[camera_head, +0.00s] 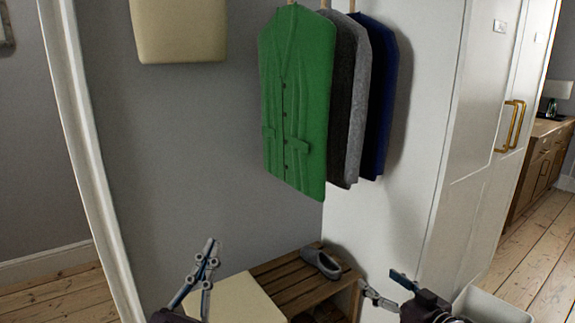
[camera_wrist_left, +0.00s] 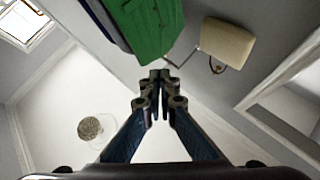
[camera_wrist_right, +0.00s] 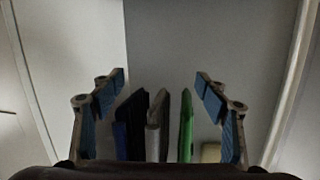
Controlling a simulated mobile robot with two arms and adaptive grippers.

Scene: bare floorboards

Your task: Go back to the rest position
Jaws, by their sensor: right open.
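My left gripper (camera_head: 209,252) is in front of the grey wall, low in the head view, pointing up. In the left wrist view its fingertips (camera_wrist_left: 160,80) meet with nothing seen between them. My right gripper (camera_head: 379,285) is at the lower right, in front of the white panel. In the right wrist view its fingers (camera_wrist_right: 160,85) stand wide apart and empty. The hanging clothes show between them but farther off.
A green cardigan (camera_head: 297,105), a grey garment (camera_head: 353,100) and a navy one (camera_head: 380,95) hang above. A white bin (camera_head: 490,308) is at the lower right.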

